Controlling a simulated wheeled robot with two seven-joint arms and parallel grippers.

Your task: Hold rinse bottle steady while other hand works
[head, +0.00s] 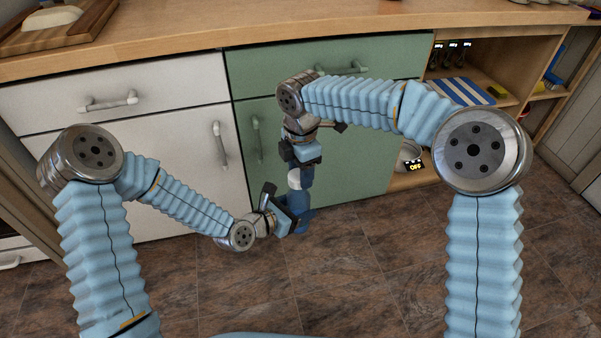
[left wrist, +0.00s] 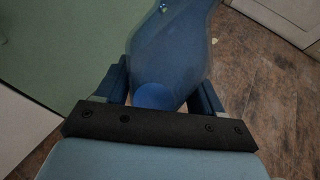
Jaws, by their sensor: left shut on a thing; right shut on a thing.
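The blue rinse bottle (head: 305,196) is held in the air in front of the green cabinet. It has a white part (head: 294,179) near its top. My left gripper (head: 292,217) is shut on the lower part of the bottle from the left. In the left wrist view the bottle (left wrist: 170,50) fills the space between the fingers of the left gripper (left wrist: 165,92). My right gripper (head: 302,160) points down from above and is shut at the bottle's top. Its fingers hide what exactly they grip there.
Green cabinet doors (head: 345,170) and white cabinet fronts (head: 160,150) stand close behind both grippers. A wooden counter (head: 270,22) runs above. Open shelves (head: 480,115) at right hold a striped blue-white item (head: 460,92). The brown tiled floor (head: 340,275) below is clear.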

